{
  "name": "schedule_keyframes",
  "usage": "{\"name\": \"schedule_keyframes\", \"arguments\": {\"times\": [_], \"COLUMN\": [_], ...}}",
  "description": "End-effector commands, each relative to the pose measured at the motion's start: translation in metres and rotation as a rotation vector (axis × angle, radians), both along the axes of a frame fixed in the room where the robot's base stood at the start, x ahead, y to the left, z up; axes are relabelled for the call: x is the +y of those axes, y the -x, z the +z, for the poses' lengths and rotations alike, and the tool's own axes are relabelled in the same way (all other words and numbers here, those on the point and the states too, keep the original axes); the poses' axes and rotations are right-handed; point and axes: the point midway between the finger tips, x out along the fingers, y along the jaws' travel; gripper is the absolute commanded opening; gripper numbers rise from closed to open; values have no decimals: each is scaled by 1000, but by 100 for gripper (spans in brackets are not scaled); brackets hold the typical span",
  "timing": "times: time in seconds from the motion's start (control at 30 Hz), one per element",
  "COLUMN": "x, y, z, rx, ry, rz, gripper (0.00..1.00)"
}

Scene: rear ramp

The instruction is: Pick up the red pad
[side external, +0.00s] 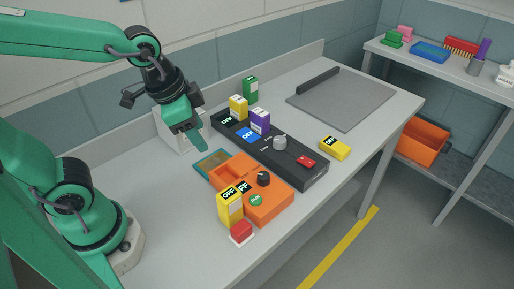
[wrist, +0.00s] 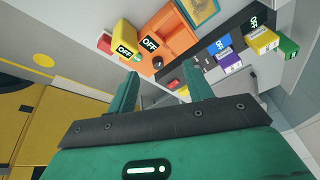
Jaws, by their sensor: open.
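A small red block on a white base (side external: 241,232) stands at the near edge of the bench, in front of a yellow OFF box (side external: 230,206). In the wrist view the red block (wrist: 104,42) shows at the upper left, beside the yellow box (wrist: 123,37). Another flat red piece (side external: 306,161) lies on the right end of the black panel (side external: 312,178). I cannot tell which is the red pad. My gripper (side external: 198,140) is open and empty, raised above the bench left of the panels. Its two fingers (wrist: 160,70) show apart in the wrist view.
An orange panel (side external: 272,207) with a black knob and green button lies beside the black panel. Yellow, purple and green boxes (side external: 250,89) stand at the back. A yellow block (side external: 335,148) lies at right. A grey plate (side external: 350,105) lies beyond. The left bench is bare.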

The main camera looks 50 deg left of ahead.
Motion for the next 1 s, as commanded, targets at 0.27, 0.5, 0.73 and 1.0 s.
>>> {"name": "schedule_keyframes", "arguments": {"times": [0.27,0.5,0.73,1.0], "x": [-50,-92,-121,-133], "y": [-11,-8,0,6], "z": [-40,-79,-110,-124], "rx": [106,185,237,259], "ry": [-96,-167,-216,-236], "rz": [-386,-711,-951,-1057], "gripper": [51,51,51,51]}}
